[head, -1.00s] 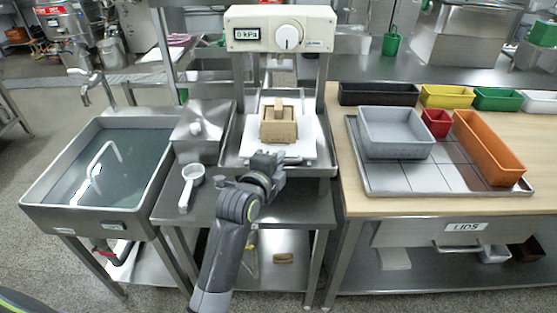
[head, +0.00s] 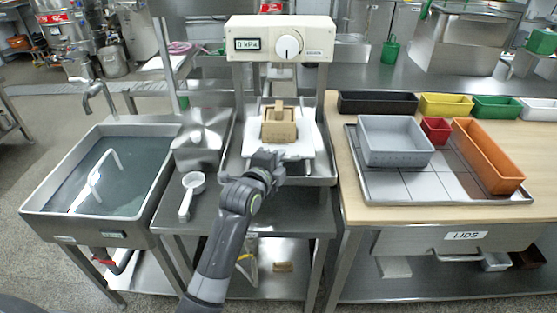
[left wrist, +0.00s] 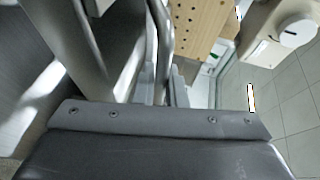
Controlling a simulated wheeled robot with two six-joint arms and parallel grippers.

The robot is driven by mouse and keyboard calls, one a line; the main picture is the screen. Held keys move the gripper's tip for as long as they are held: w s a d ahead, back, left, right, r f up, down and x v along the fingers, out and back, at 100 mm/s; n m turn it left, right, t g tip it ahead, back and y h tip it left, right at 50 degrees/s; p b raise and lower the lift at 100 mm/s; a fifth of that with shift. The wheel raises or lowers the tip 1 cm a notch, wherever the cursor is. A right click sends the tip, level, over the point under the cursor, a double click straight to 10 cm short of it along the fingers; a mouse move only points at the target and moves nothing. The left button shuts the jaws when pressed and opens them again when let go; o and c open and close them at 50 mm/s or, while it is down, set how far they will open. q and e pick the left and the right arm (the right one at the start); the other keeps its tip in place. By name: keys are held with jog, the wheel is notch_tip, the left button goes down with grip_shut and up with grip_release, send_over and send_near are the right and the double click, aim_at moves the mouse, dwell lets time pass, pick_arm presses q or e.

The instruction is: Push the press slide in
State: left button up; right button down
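The press slide (head: 300,149) is a pale plate under the press head (head: 280,39), set in a steel tray. A wooden mould (head: 279,128) with a raised block on top sits on it; the mould also shows in the left wrist view (left wrist: 192,25). My left gripper (head: 268,158) is at the slide's front edge, in front of the mould. In the left wrist view its fingers (left wrist: 164,88) sit on either side of a metal bar, the slide's handle (left wrist: 162,40), and look closed on it. My right gripper is out of view.
A water-filled sink (head: 105,175) is at the left. A white scoop (head: 191,192) lies on the steel bench. On the right table are a metal tray (head: 450,194), a grey bin (head: 395,142), an orange bin (head: 488,155) and several small bins. The press dial reads 0 kPa.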

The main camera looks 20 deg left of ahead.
pick_arm(q)
jog(key=shift+o, duration=0.7)
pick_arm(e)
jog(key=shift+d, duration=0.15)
pick_arm(q)
jog(key=shift+s, duration=0.5)
jog(key=v, duration=1.6)
jog(key=shift+s, duration=0.15)
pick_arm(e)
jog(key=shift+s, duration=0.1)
